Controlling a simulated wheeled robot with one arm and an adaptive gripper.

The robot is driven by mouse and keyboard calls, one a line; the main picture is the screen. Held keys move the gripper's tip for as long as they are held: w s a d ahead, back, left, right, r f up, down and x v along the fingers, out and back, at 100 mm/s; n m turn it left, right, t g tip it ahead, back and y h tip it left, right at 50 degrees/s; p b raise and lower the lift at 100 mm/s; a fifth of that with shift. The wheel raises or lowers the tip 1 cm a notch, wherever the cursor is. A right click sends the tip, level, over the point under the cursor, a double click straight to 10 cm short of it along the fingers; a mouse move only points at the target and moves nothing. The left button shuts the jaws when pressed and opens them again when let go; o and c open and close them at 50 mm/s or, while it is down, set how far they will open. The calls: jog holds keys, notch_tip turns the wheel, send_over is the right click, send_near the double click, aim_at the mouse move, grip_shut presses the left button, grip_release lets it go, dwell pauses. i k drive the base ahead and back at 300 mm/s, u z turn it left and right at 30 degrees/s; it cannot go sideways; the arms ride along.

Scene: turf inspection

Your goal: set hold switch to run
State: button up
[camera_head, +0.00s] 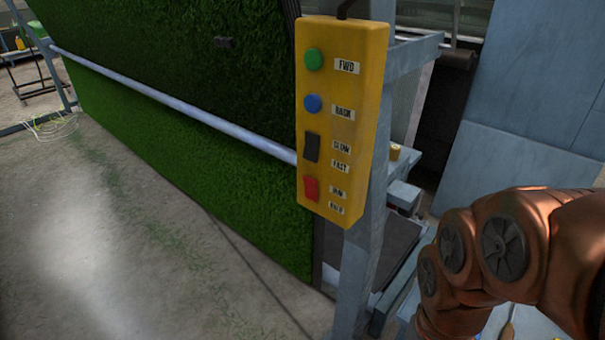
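A yellow control box (342,115) stands upright, fixed to a grey metal post. The red rocker switch (311,188) is at its lower left, beside two small labels. The upper label (338,193) seems to read RUN and the lower label (336,209) seems to read HOLD. I cannot tell for sure which way the red rocker is tipped. My copper-coloured arm shows at the lower right, apart from the box. My gripper is not in view.
Above the red switch are a black rocker (312,147) marked SLOW and FAST, a blue button (312,104) and a green FWD button (314,59). Green turf (180,110) hangs behind a metal rail (180,108). The grey post (359,270) runs below the box. Concrete floor at left is mostly clear.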

aim_at(311, 190)
jog(key=u, duration=1.2)
jog(key=k, duration=1.3)
jog(key=u, duration=0.7)
jog(key=i, duration=1.1)
jog(key=u, duration=0.7)
